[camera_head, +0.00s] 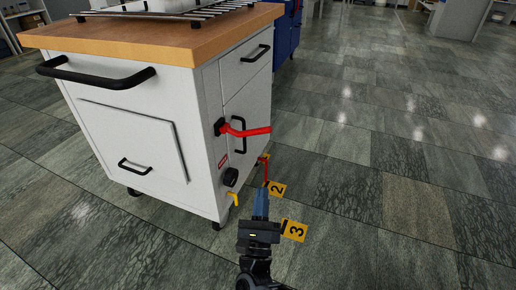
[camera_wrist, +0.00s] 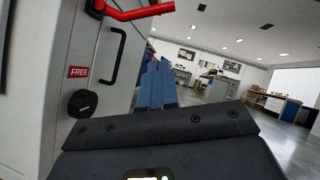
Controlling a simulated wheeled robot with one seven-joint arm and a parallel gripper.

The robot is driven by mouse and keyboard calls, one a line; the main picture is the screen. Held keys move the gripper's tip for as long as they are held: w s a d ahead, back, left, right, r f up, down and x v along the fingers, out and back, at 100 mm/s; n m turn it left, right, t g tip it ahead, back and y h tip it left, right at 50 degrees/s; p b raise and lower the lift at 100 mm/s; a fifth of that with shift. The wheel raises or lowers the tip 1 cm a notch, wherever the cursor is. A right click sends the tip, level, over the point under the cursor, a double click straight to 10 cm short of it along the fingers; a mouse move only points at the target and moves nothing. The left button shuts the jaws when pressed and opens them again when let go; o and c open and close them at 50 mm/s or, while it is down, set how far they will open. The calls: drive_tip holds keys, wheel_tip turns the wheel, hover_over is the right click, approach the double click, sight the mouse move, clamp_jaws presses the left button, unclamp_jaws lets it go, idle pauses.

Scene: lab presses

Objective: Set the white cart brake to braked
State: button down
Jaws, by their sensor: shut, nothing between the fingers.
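The white cart (camera_head: 130,115) stands at the left with a wooden top. A red lever (camera_head: 245,131) sticks out to the right from a black pivot on its right-hand face. The lever also shows at the top of the wrist view (camera_wrist: 135,12). A red label (camera_wrist: 79,72) below it reads FREE. A black round knob (camera_head: 230,177) sits under the label. My gripper (camera_head: 262,190) is shut and empty, with blue fingers held together. It is below the lever, to the right of the knob and apart from both. Its fingertips also show in the wrist view (camera_wrist: 157,65).
Black bar handles (camera_head: 239,135) are on the same face. A small yellow lever (camera_head: 233,197) sits low on the cart. Yellow tags marked 2 (camera_head: 277,189) and 3 (camera_head: 294,230) show near my gripper. A blue cabinet (camera_head: 285,30) stands behind. The tiled floor at right is clear.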

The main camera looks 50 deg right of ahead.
drive_tip(key=a+r+x, duration=0.2)
drive_tip(key=x, duration=1)
drive_tip(key=shift+w+d+r, duration=0.35)
drive_tip(key=shift+w, duration=0.05)
